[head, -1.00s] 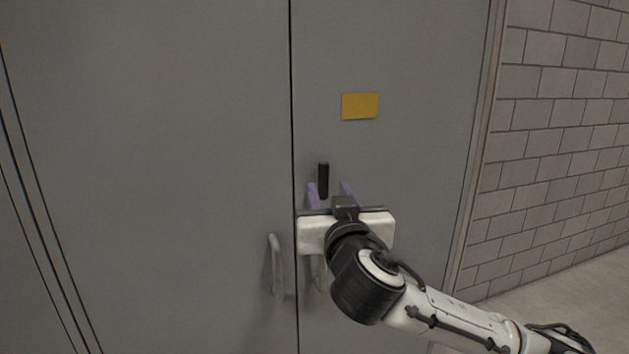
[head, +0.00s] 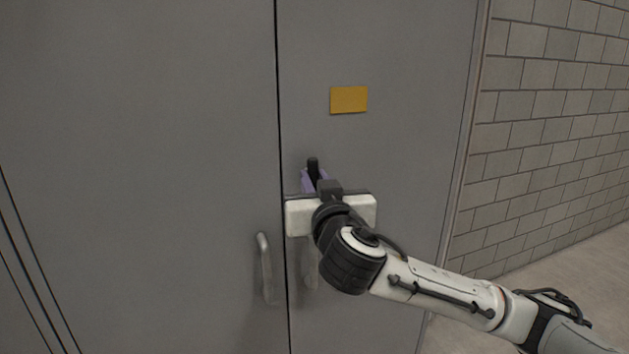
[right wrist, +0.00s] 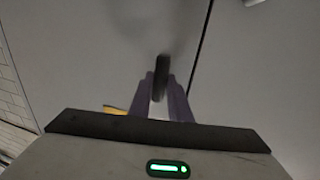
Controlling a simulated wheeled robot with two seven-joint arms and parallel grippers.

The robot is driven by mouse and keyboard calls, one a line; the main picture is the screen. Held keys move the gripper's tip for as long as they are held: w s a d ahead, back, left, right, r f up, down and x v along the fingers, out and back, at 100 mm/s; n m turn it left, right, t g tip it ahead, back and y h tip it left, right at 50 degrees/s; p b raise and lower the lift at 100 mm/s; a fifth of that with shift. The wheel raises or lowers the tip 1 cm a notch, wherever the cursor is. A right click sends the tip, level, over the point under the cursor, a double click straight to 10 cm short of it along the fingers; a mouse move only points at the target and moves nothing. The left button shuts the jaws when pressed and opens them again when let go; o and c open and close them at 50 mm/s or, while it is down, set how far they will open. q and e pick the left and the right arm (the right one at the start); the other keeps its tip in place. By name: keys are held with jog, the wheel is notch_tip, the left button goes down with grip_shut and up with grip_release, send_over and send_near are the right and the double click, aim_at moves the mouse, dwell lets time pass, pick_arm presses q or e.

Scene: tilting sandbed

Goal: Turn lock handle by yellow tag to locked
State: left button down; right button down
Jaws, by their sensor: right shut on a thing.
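The black lock handle (head: 313,164) stands upright on the right door, below the yellow tag (head: 348,100). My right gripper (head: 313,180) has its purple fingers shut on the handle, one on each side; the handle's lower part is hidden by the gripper. In the right wrist view the handle (right wrist: 161,78) shows between the fingertips (right wrist: 161,90), and a corner of the yellow tag (right wrist: 115,110) shows behind the gripper body. My left gripper is not in view.
Two grey doors meet at a vertical seam. A pale pull handle (head: 265,268) is on the left door, and another (head: 310,270) on the right door is partly hidden by my right arm. A block wall (head: 560,120) stands at the right.

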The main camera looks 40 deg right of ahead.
jog(key=shift+f+n+b, duration=0.2)
jog(key=shift+n+b, duration=0.2)
jog(key=shift+n, duration=0.1)
jog(key=shift+n+b, duration=0.35)
jog(key=shift+n, duration=0.25)
jog(key=shift+n+t, duration=0.4)
jog(key=shift+n, duration=1.5)
jog(key=n+t, duration=0.1)
jog(key=n, duration=0.5)
jog(key=shift+y, duration=0.4)
jog(key=n+t+p, duration=0.1)
jog(key=n, duration=0.3)
jog(key=shift+f+y, duration=0.1)
jog(key=shift+y, duration=0.3)
jog(key=shift+d+n+y, duration=0.1)
jog(key=shift+n+y, duration=0.5)
jog(key=shift+n, duration=1.7)
